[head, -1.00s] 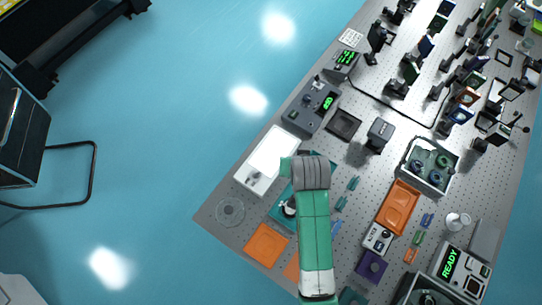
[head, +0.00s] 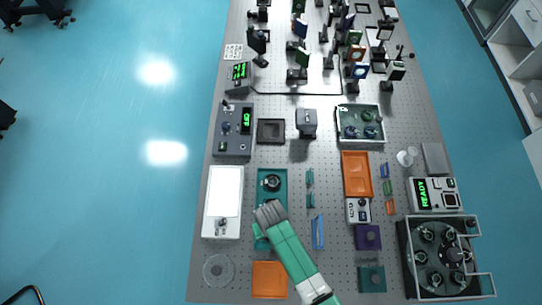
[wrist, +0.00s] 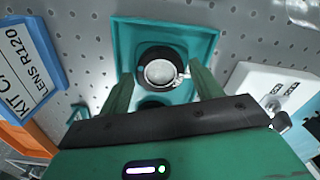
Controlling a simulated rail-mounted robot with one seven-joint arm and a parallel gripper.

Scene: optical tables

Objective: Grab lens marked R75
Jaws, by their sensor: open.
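A round lens in a black mount (wrist: 160,70) lies in a teal tray (wrist: 206,36) in the wrist view. No marking can be read on it. In the head view the same dark ring (head: 272,183) sits in the upper part of the teal tray (head: 264,198), just beyond my wrist. My gripper (wrist: 161,82) is open and empty. Its two green fingers stand left and right of the lens in the picture, with a gap to it; its height above the lens cannot be told. A second dark round thing is partly hidden behind the gripper body.
A blue holder (wrist: 28,65) labelled "KIT C, LENS R120" stands left in the wrist view. A white device (wrist: 270,90) is close on the right. In the head view a white panel (head: 224,195) lies left of the tray and an orange tray (head: 270,280) below it.

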